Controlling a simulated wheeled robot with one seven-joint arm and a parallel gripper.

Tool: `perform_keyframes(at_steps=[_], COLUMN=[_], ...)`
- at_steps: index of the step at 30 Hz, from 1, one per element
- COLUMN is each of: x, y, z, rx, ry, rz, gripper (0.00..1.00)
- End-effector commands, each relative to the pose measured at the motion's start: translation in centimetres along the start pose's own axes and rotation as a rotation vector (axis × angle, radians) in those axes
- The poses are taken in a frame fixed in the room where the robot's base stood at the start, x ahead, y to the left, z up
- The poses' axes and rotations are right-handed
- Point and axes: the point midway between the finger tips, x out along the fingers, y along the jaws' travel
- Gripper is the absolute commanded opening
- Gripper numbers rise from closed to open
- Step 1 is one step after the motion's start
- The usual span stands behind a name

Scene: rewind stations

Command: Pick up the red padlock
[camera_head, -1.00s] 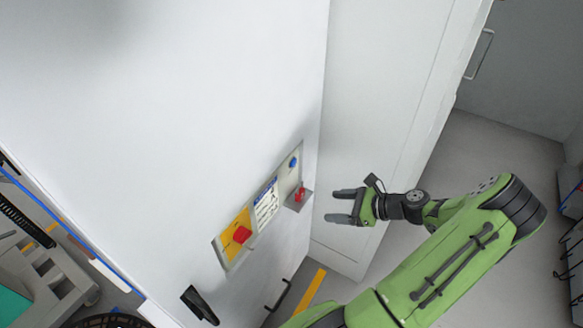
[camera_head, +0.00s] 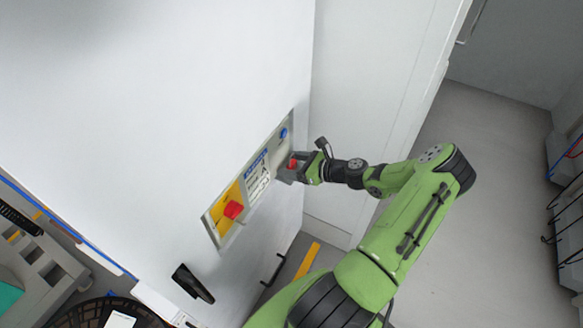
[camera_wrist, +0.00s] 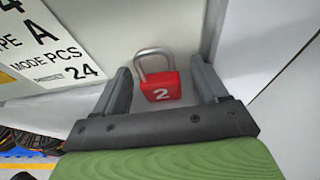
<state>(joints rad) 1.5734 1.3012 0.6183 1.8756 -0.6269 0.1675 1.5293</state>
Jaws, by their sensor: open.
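The red padlock (camera_wrist: 161,88), marked with a white 2 and with a silver shackle, stands on a small grey ledge at the panel in the wrist view. My gripper (camera_wrist: 165,82) is open, with one finger on each side of the padlock; small gaps show between the fingers and its body. In the head view the padlock (camera_head: 293,163) is partly hidden by my gripper (camera_head: 290,168), which reaches in from the right.
The panel on the white cabinet (camera_head: 200,90) carries a red knob on a yellow plate (camera_head: 233,210), a white label (camera_head: 258,180) and a blue button (camera_head: 283,132). A black handle (camera_head: 192,283) juts out below. Open floor (camera_head: 440,220) lies to the right.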

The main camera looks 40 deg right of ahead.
Motion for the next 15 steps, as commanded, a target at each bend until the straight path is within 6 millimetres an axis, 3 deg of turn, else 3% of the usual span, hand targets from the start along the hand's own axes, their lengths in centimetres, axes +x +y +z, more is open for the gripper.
perform_keyframes(at_steps=[7,15], x=[0.39,0.35], y=[-0.04,-0.04], z=[0.04,0.03], rx=[0.000,0.000], ry=[0.001,0.001], rz=[-0.002,-0.001], gripper=[0.72,0.31])
